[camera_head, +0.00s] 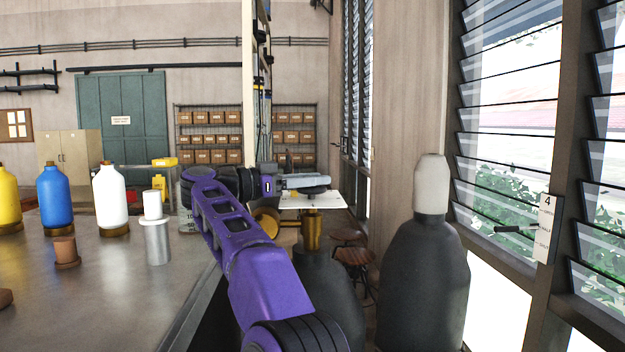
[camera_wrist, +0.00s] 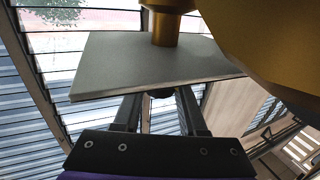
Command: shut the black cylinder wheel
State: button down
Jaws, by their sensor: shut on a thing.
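The black cylinder (camera_head: 335,290) stands just right of the bench, partly hidden behind my purple arm. A brass valve (camera_head: 312,232) rises from its top, below a pale flat plate (camera_head: 325,201). The plate looks grey in the wrist view (camera_wrist: 120,65), with the brass stem (camera_wrist: 165,30) meeting it. The dark wheel (camera_head: 313,190) is at the top of the valve, above the plate in the head view. My gripper (camera_head: 303,182) is shut on the wheel. In the wrist view, only a small dark part (camera_wrist: 160,94) of it shows between the fingers; the rest is hidden.
A dark grey cylinder with a cream cap (camera_head: 430,185) stands close on the right, before the louvred windows. The bench (camera_head: 110,300) on the left holds yellow, blue (camera_head: 55,197) and white (camera_head: 110,197) bottles and a metal canister (camera_head: 157,242). Stools (camera_head: 355,257) stand behind.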

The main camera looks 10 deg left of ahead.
jog(key=shift+a+f, duration=0.1)
jog(key=shift+f, duration=0.2)
jog(key=shift+c, duration=2.3)
grip_release()
jog(key=shift+r, duration=0.25)
jog(key=shift+w+r+n+t+y, duration=0.1)
jog(key=shift+w+n+t+y, duration=0.05)
jog(key=shift+n+t+y, duration=0.45)
jog(key=shift+n+t+y, duration=0.6)
jog(key=shift+t, duration=0.3)
